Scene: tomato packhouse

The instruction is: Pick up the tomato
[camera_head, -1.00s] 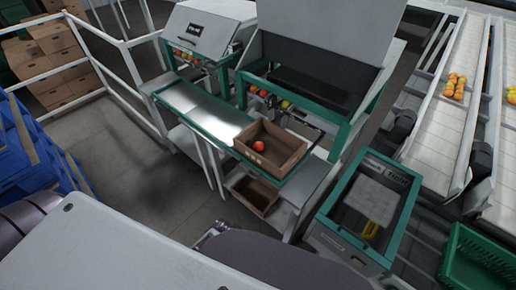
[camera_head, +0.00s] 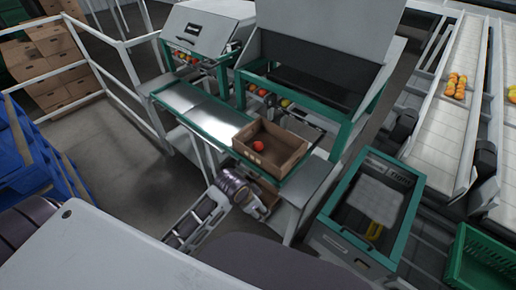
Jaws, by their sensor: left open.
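The red tomato (camera_head: 258,146) lies inside an open brown cardboard box (camera_head: 289,163), near its left side. The box stands on the right end of the green-edged metal bench. My left gripper (camera_head: 261,211) is at the end of the arm that comes up from the lower left. It is below and in front of the box, apart from the tomato, and looks empty; its fingers are small and hard to make out. My right gripper is not in view.
A green-rimmed bin (camera_head: 340,190) stands to the right. Conveyors (camera_head: 445,125) with tomatoes and a green crate (camera_head: 485,250) are further right. Blue pallets (camera_head: 30,165) and a white railing are left.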

